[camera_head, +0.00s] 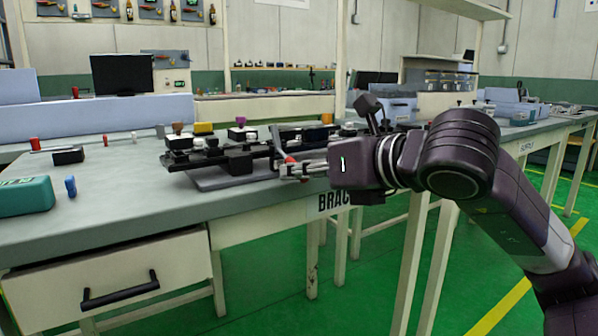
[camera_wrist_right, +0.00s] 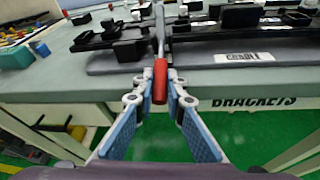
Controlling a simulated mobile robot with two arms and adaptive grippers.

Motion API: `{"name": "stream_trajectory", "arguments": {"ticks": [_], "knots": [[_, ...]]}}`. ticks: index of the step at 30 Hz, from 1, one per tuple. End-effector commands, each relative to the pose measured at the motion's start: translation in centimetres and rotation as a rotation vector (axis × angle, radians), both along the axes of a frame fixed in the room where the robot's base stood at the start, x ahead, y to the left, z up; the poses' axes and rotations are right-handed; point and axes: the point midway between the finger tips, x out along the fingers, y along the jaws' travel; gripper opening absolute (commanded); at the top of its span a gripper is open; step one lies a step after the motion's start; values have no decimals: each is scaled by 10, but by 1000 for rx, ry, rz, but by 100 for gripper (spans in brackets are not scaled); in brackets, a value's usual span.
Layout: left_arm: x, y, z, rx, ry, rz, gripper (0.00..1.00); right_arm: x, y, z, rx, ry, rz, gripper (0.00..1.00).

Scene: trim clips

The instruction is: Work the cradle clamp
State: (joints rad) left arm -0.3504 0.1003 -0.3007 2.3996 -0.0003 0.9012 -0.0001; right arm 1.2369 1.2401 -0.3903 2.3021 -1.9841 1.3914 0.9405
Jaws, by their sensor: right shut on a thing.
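The cradle clamp stands on a grey plate (camera_head: 208,184) at the front edge of the workbench, carrying a long black rail assembly (camera_head: 238,158). In the right wrist view, a label (camera_wrist_right: 245,57) lies on the front of the plate. A grey metal lever (camera_wrist_right: 159,35) with a red handle (camera_wrist_right: 160,84) points toward me; the red handle also shows in the head view (camera_head: 290,160). My right gripper (camera_head: 284,171) is shut on the red handle, with a blue-padded finger on each side of it. The lever's pivot is not clear. My left gripper is not in view.
A teal case (camera_head: 25,197), a small blue piece (camera_head: 71,187) and a black block (camera_head: 68,156) sit on the left of the bench. A drawer (camera_head: 120,280) with a black handle is below. The bench top left of the plate is mostly clear.

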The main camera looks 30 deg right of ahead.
Motion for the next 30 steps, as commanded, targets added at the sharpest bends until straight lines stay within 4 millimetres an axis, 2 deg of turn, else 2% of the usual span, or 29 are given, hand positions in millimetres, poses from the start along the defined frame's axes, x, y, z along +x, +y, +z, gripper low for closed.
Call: {"name": "stream_trajectory", "arguments": {"ticks": [1, 2, 6, 16, 20, 23, 30], "knots": [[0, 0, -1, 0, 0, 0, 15, 0, 2, -7, -3, 19, 4, 0], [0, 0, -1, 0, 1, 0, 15, 0, 2, -7, -3, 19, 4, 13], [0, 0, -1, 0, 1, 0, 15, 0, 1, -5, -2, 13, 4, 29], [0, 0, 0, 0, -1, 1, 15, 0, 0, -2, 0, 5, 2, 29], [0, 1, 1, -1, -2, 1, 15, -7, -1, 1, 0, 3, 1, 29], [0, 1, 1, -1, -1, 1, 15, -20, -4, 6, 0, 1, -1, 29], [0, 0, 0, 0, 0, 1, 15, -73, -14, 22, -3, 4, -6, 29]]}}
